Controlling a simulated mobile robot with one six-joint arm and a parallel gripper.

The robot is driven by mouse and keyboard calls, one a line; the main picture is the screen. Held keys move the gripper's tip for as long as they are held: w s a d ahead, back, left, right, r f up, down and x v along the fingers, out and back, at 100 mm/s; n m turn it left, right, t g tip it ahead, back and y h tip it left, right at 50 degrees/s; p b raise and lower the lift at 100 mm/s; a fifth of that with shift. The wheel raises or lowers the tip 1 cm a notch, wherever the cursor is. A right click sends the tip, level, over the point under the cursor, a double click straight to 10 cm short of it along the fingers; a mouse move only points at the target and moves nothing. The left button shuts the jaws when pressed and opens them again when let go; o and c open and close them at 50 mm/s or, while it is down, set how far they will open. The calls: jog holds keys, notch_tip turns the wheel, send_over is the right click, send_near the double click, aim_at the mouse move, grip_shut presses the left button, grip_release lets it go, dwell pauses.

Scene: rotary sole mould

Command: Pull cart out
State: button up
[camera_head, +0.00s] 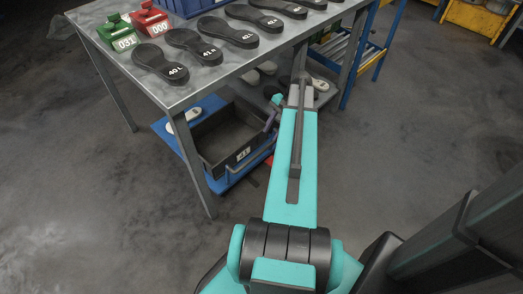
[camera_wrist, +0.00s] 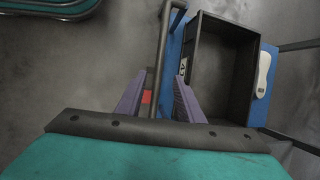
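The cart is a low blue platform (camera_head: 165,128) under the metal table, carrying an empty dark bin (camera_head: 228,135) with a small white label. Its grey handle bar (camera_head: 248,164) runs along the bin's near side. In the wrist view the handle bar (camera_wrist: 163,60) passes between the two purple fingers of my gripper (camera_wrist: 158,90). The fingers are apart, one on each side of the bar, and I cannot tell whether either touches it. In the head view my arm hides most of the gripper; one purple finger (camera_head: 271,122) shows beside the bin.
The metal table (camera_head: 178,92) stands over the cart, with its near leg (camera_head: 194,165) close by. A pale sole (camera_wrist: 264,75) lies on the platform beside the bin. The floor (camera_head: 110,220) in front is clear.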

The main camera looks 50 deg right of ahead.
aim_at(261, 151)
jog(key=b+x, duration=0.2)
jog(key=x, duration=0.9)
